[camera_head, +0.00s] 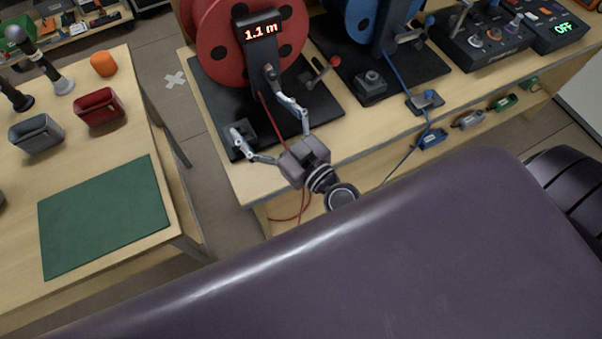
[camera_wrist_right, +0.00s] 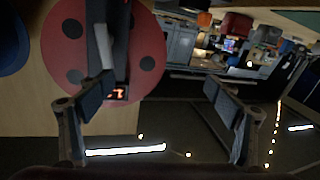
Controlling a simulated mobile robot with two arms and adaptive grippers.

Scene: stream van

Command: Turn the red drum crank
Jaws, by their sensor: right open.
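The red drum (camera_head: 207,45) stands on a black base at the back of the bench, with a black post in front showing "1.1 m" (camera_head: 262,32). Its crank (camera_head: 322,72), a short arm with a red knob, sticks out right of the post. My right gripper (camera_head: 256,104) is open and empty in front of the post, its fingers spread wide, left of and nearer than the crank. The right wrist view shows the drum (camera_wrist_right: 62,62) and the display (camera_wrist_right: 117,93) by the left finger of the open gripper (camera_wrist_right: 155,95); I cannot make out the crank there. My left gripper is not in view.
A blue drum (camera_head: 356,18) on its own black base (camera_head: 430,68) stands to the right, with control boxes (camera_head: 485,38) beyond. A small black block (camera_head: 371,85) sits in front of it. A separate table at left holds a green mat (camera_head: 105,215), a red cup (camera_head: 99,108) and a grey cup (camera_head: 37,134).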

